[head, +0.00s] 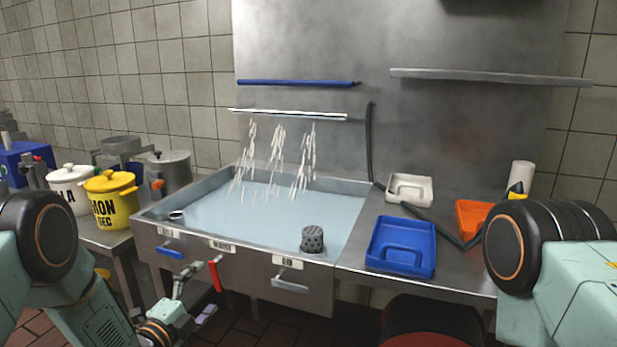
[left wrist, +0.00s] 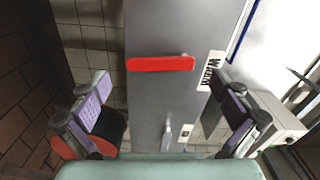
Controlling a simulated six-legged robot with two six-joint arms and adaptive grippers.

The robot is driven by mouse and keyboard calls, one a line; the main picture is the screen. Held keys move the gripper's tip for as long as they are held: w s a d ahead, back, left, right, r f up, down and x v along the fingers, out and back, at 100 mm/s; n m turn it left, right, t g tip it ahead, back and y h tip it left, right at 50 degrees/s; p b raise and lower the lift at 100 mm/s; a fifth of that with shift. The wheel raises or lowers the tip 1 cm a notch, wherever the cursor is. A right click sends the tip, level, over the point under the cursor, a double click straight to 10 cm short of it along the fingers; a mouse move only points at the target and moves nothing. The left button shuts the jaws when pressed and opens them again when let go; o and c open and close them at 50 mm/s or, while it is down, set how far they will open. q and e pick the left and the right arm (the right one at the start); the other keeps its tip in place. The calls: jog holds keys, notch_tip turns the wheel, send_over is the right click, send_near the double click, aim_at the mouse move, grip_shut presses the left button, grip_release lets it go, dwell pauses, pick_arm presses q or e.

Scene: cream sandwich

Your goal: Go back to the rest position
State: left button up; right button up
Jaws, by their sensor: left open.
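My left gripper (head: 197,292) is low in front of the sink unit in the head view, near the red handle (head: 215,274). In the left wrist view the two fingers of this gripper (left wrist: 166,112) stand wide apart with nothing between them. The red handle also shows there (left wrist: 160,64), ahead of the fingers and apart from them. My right arm comes in at the right edge of the head view, but its gripper is out of the picture.
The sink (head: 215,215) holds pale water and a grey perforated cup (head: 312,239). A blue handle (head: 169,252) and a white handle (head: 289,286) are on its front. A blue tray (head: 401,246) lies right; a yellow pot (head: 111,199) stands left. A red round stool (head: 430,322) is below.

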pick_arm(q)
jog(key=shift+x, duration=1.4)
jog(key=shift+s, duration=0.1)
